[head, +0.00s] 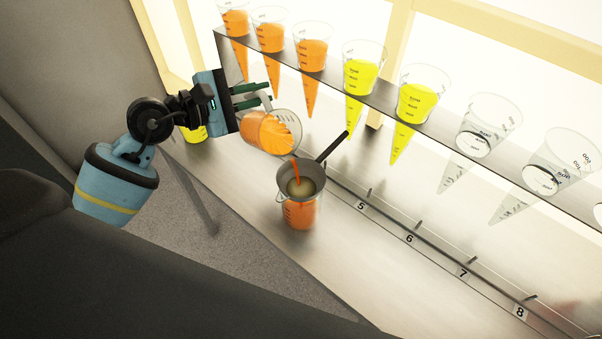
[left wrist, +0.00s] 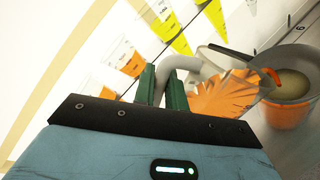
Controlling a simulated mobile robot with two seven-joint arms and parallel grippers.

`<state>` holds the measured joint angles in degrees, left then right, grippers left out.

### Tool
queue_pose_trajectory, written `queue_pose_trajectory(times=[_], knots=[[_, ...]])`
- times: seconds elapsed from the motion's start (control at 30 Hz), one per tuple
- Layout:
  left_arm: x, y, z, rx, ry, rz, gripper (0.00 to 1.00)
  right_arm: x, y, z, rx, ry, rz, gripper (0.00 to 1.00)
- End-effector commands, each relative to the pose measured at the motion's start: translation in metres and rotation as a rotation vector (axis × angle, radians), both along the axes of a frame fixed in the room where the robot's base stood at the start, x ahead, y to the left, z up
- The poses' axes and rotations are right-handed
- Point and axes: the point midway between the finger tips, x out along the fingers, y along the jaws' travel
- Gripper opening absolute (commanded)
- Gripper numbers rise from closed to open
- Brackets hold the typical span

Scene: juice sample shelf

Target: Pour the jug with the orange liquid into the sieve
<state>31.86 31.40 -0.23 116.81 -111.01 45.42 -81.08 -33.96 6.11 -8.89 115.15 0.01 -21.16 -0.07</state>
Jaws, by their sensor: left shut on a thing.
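The jug with orange liquid (head: 272,131) is tilted in the air, and an orange stream runs from its lip into the sieve (head: 298,177). My left gripper (head: 262,93) is shut on the jug's grey handle; the jug also shows in the left wrist view (left wrist: 225,92). The sieve has a dark handle pointing up and right, and it rests on a clear beaker (head: 300,213) with orange liquid inside. The sieve shows at the right of the left wrist view (left wrist: 290,85). My right gripper is not in view.
A shelf (head: 385,101) at the back holds a row of cone-shaped containers, several orange or yellow, others looking empty. A yellow vessel (head: 195,133) stands partly hidden behind my left arm. A rail with numbers 5 to 8 (head: 410,238) runs right of the beaker. The counter's front is clear.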

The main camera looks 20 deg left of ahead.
Motion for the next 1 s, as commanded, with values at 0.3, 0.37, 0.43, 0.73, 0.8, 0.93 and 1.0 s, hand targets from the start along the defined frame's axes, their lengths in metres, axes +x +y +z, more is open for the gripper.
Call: queue_pose_trajectory(times=[0.3, 0.37, 0.43, 0.73, 0.8, 0.93, 1.0], knots=[[-0.0007, -0.0011, 0.0016, 0.009, -0.010, 0.000, 0.00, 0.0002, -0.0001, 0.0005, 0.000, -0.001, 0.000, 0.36], [-0.0008, -0.0014, 0.0015, 0.012, -0.012, 0.000, 0.00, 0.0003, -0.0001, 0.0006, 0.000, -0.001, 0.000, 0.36], [-0.0009, -0.0016, 0.0016, 0.014, -0.012, 0.000, 0.00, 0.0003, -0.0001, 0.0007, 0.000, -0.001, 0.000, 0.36], [-0.0016, -0.0026, 0.0016, 0.025, -0.020, 0.000, 0.00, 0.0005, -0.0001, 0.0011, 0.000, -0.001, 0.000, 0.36], [-0.0017, -0.0028, 0.0016, 0.027, -0.021, 0.000, 0.00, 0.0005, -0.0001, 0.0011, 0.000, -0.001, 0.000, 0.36], [-0.0020, -0.0032, 0.0016, 0.032, -0.024, 0.000, 0.00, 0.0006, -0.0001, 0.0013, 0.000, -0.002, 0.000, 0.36], [-0.0022, -0.0034, 0.0016, 0.034, -0.025, 0.000, 0.00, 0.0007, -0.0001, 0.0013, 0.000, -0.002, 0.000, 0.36]])
